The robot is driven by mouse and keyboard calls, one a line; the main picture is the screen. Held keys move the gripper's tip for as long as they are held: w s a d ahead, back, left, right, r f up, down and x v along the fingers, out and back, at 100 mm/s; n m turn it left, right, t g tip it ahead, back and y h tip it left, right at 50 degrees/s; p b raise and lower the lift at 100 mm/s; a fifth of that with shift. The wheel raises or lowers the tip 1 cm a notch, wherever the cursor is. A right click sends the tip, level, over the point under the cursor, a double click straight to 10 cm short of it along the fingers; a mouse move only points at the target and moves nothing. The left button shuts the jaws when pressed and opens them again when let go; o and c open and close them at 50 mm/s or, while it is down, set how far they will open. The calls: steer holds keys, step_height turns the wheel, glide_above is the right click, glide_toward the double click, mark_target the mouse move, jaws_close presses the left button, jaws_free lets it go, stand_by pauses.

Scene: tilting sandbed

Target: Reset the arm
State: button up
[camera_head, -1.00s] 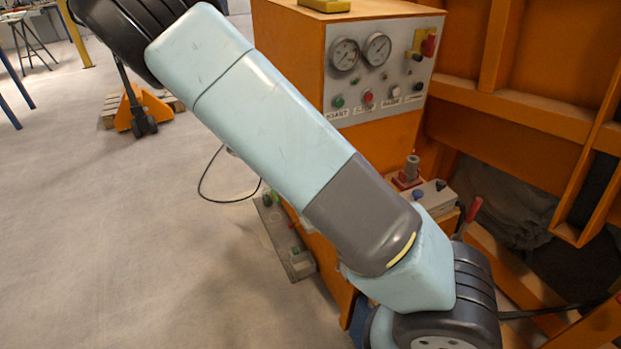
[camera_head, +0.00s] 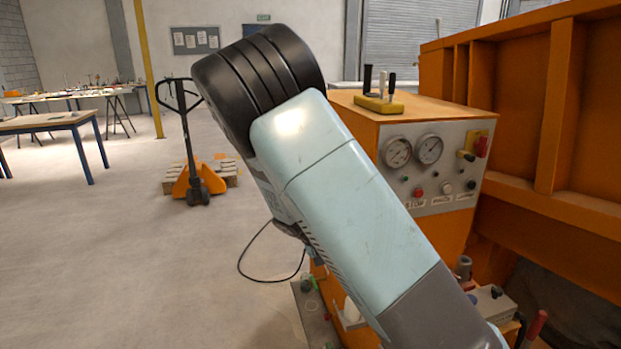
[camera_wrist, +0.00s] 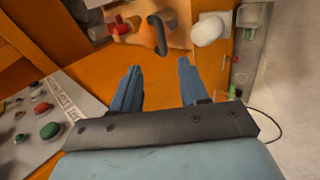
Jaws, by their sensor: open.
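My gripper (camera_wrist: 158,82) shows in the wrist view with its two blue fingers apart and nothing between them. Beyond the fingertips is the orange side of the control cabinet (camera_wrist: 150,70). A ledge with a dark curved handle (camera_wrist: 158,34), a red knob (camera_wrist: 121,29) and a white rounded object (camera_wrist: 209,30) lies farther off, apart from the fingers. In the head view my arm runs from the upper middle down to the lower right, in front of the cabinet (camera_head: 440,232). My gripper is hidden there.
The cabinet's panel carries gauges (camera_head: 429,149) and buttons; a yellow lever block (camera_head: 379,104) sits on top. Orange sandbed walls (camera_head: 580,120) rise at right. A low tray (camera_head: 310,312) and a black cable (camera_head: 240,268) lie by the cabinet. Open floor and a pallet truck (camera_head: 197,182) are at left.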

steer(key=s+d+r+m+y, duration=0.1)
steer(key=s+d+r+y, duration=0.4)
steer(key=r, duration=0.5)
steer(key=s+d+r+m+y, duration=0.1)
steer(key=s+d+r+y, duration=0.1)
steer(key=s+d+r, duration=0.6)
steer(key=s+r+t+y, duration=0.1)
steer(key=s+r+t, duration=0.2)
steer(key=s+r, duration=0.9)
steer(key=shift+s+r+t, duration=0.15)
steer(key=shift+s+t, duration=0.25)
steer(key=shift+s, duration=1)
